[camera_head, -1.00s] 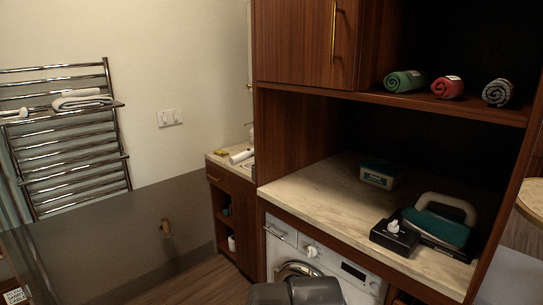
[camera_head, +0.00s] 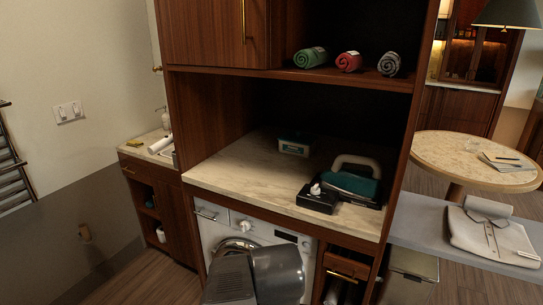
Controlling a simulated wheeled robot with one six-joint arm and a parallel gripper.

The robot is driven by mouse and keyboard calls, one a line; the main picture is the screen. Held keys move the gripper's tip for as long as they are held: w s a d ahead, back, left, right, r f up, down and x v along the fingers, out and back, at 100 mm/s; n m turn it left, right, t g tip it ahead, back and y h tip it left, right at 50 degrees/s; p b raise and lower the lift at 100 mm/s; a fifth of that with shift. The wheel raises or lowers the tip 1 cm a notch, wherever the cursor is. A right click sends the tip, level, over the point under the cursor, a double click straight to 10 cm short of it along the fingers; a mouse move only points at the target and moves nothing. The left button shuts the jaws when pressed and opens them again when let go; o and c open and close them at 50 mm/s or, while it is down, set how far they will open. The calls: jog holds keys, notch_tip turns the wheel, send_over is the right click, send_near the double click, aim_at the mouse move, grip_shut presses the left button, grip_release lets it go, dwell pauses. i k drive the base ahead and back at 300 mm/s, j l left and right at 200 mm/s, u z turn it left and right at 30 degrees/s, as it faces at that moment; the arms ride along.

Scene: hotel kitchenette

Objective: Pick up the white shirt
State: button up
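A white folded cloth item (camera_head: 490,238) lies on a grey bench top (camera_head: 415,222) at the right. It has a raised folded part at its back and a dark line down its middle; it looks like the white shirt, though I cannot be fully sure. Nothing touches it. Dark grey parts of my own arm show at the bottom centre, in front of the washing machine. My gripper's fingers do not show.
A wooden cabinet holds rolled green (camera_head: 309,57), red (camera_head: 349,61) and grey (camera_head: 389,64) towels. A teal iron (camera_head: 352,184) and a black box (camera_head: 318,198) stand on the marble counter (camera_head: 240,175) above a washing machine (camera_head: 272,238). A round table (camera_head: 440,150) stands behind the bench.

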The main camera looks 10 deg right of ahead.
aim_at(481, 227)
jog(key=z, duration=2.1)
